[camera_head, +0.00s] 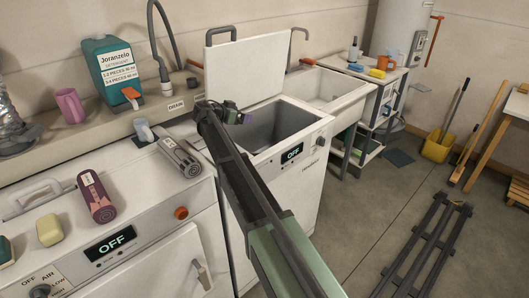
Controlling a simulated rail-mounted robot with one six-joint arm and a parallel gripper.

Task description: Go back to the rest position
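My arm reaches from the bottom of the head view up to the open top of a white washer (312,178) in the middle. My gripper (240,116) is small and partly hidden at the arm's far end, over the left rear part of the opening. A small purple patch shows at its tip; I cannot tell whether it is part of the gripper or something held. I cannot tell whether the fingers are open or shut. The washer's lid (238,68) stands raised behind the gripper, and its display reads OFF.
A front-loading machine (150,255) at left carries a dark red cylinder (96,196), a grey cylinder (179,157) and a yellow-green block (50,229). A teal detergent jug (112,72) and pink mug (70,105) stand on the ledge. A dark rack (425,248) lies on the floor.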

